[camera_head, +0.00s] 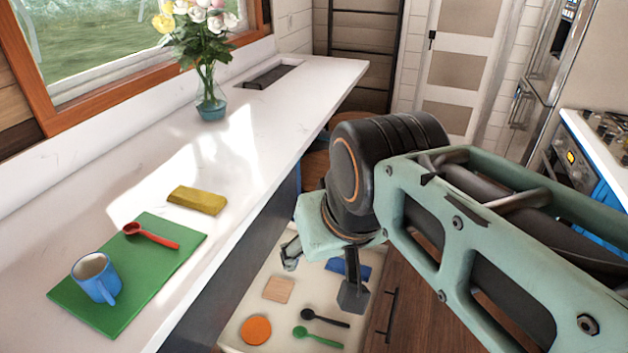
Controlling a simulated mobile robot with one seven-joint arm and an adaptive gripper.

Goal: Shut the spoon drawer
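The spoon drawer (240,318) stands open below the counter, its pale inside showing. A black spoon (325,318) and a green spoon (317,337) lie in it, with an orange disc (256,330), a light wooden block (278,289) and a blue thing (347,269) partly hidden by my gripper. A black bar handle (391,315) shows along the drawer's right side. My gripper (322,273) is over the far part of the drawer, its fingers spread apart and nothing between them. I cannot tell its exact height above the contents.
The white counter (130,180) runs along the left. On it are a green board (150,265) with a blue mug (94,277) and a red spoon (150,236), a yellow block (197,200) and a flower vase (210,95). My arm covers the right side.

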